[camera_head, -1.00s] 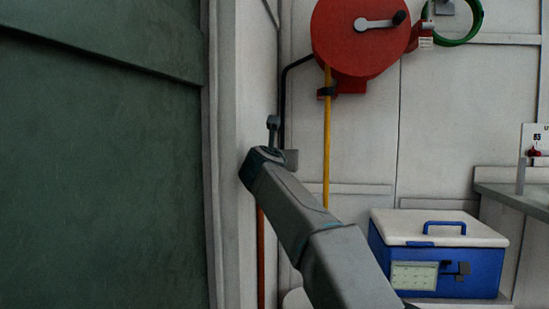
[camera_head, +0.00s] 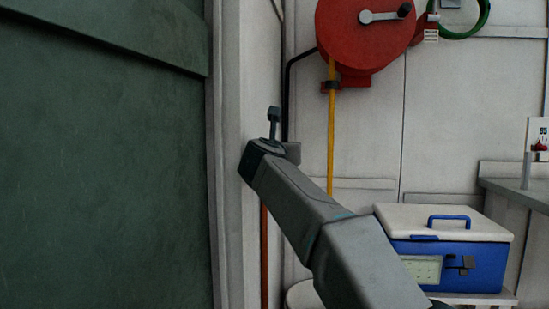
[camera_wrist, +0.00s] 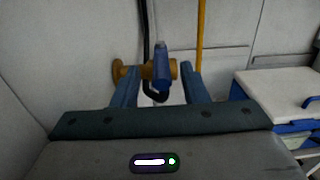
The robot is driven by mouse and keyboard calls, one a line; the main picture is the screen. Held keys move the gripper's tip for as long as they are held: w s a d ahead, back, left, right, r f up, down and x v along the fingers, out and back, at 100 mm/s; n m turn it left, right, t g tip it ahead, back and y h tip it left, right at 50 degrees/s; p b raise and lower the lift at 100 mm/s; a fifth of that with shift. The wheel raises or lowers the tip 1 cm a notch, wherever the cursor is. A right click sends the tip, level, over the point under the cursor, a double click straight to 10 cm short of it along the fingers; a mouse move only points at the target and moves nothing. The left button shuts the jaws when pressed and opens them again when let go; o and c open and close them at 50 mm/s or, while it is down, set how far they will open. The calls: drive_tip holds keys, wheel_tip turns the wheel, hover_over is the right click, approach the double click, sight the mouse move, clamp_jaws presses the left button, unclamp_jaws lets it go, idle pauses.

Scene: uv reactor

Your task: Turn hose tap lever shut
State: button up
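The hose tap (camera_wrist: 131,73) shows in the wrist view as a brass body on the wall straight ahead. Its blue lever (camera_wrist: 161,66) stands up across the front of the brass body. My gripper (camera_wrist: 158,69) is open, with one blue finger to the left of the lever and the other to the right. Gaps show on both sides of the lever; I cannot tell how deep it sits between the fingertips. In the head view my arm hides the gripper fingers and most of the tap area.
A red hose reel (camera_head: 363,35) hangs on the wall above right, with a yellow hose (camera_head: 331,140) running down. A blue cooler box (camera_head: 470,262) with a white lid stands at lower right. A large dark green panel (camera_head: 100,150) fills the left. A grey counter (camera_head: 525,190) is far right.

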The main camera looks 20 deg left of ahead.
drive_tip(key=s+d, duration=0.1)
drive_tip(key=s, duration=0.9)
drive_tip(key=shift+s+d, duration=0.3)
drive_tip(key=shift+s, duration=0.1)
drive_tip(key=d+r+n+g+y+p, duration=0.1)
drive_tip(key=d+r+n+y+p, duration=0.3)
drive_tip(key=n+p, duration=0.45)
drive_tip(key=d+r+n+g+y+p, duration=0.1)
drive_tip(key=d+r+n+p, duration=0.4)
drive_tip(key=d+n+p, duration=0.4)
drive_tip(key=s+d+f+n+g+h+p, duration=0.3)
drive_tip(key=s+d+f+n+g+p, duration=0.3)
drive_tip(key=s+d+n+p, duration=0.2)
drive_tip(key=s+d+f+n+g+h+p, duration=0.4)
drive_tip(key=s+d+f+n+g+p, duration=0.3)
drive_tip(key=s+d+p, duration=0.5)
drive_tip(key=s+d+n, duration=0.1)
drive_tip(key=s+d, duration=0.2)
drive_tip(key=s, duration=0.1)
drive_tip(key=shift+s+d+n+h, duration=0.15)
drive_tip(key=shift+s+n+h, duration=0.05)
drive_tip(key=shift+n+h, duration=0.15)
